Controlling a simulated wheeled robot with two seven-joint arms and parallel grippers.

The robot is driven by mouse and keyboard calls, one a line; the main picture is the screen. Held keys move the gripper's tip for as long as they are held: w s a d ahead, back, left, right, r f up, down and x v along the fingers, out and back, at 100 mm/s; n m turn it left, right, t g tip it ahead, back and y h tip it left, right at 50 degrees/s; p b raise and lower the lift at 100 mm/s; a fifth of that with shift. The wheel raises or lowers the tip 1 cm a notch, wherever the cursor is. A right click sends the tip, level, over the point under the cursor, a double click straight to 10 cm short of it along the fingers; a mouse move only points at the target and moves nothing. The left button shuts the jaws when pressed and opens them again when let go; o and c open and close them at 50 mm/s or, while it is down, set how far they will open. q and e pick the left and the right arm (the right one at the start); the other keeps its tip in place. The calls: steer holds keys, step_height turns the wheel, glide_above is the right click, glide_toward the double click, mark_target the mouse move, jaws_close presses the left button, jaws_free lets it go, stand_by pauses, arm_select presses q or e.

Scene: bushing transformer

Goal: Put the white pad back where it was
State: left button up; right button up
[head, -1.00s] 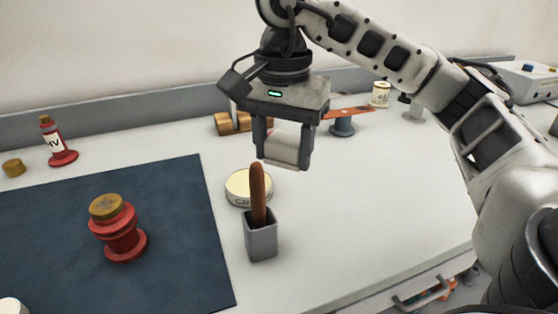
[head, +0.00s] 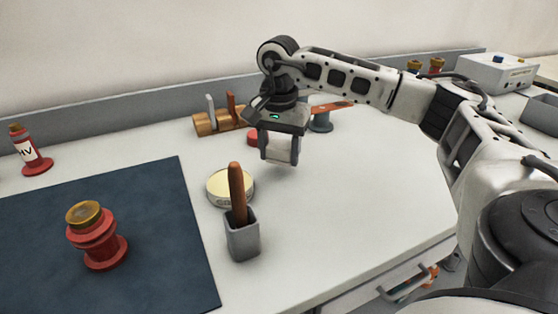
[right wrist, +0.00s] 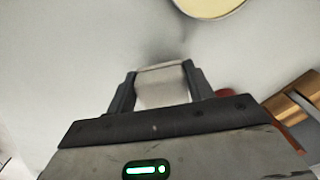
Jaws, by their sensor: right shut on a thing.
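The white pad (head: 279,150) is held between the fingers of my right gripper (head: 279,156), which is shut on it. It also shows in the right wrist view (right wrist: 162,86), pinched between the two dark fingers. In the head view the gripper points down above the white table, right of the round tin and in front of the wooden rack. How far the pad is from the table top is hard to tell. My left gripper is not in view.
A cream-topped tin (head: 230,186) and a grey holder (head: 242,237) with a brown handle stand left of the gripper. A red bushing (head: 97,240) stands on the dark mat (head: 165,275). The wooden rack (head: 206,124) and a red round thing (head: 252,138) are behind. The table front right is clear.

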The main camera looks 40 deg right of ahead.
mark_target(279, 163)
steer(key=shift+f, duration=1.4)
steer(key=shift+f, duration=0.1)
steer(key=shift+f, duration=0.15)
steer(key=o, duration=0.9)
steer(key=shift+o, duration=0.2)
step_height(279, 163, up, 12)
steer(key=shift+a+r, duration=0.1)
steer(key=shift+r, duration=0.15)
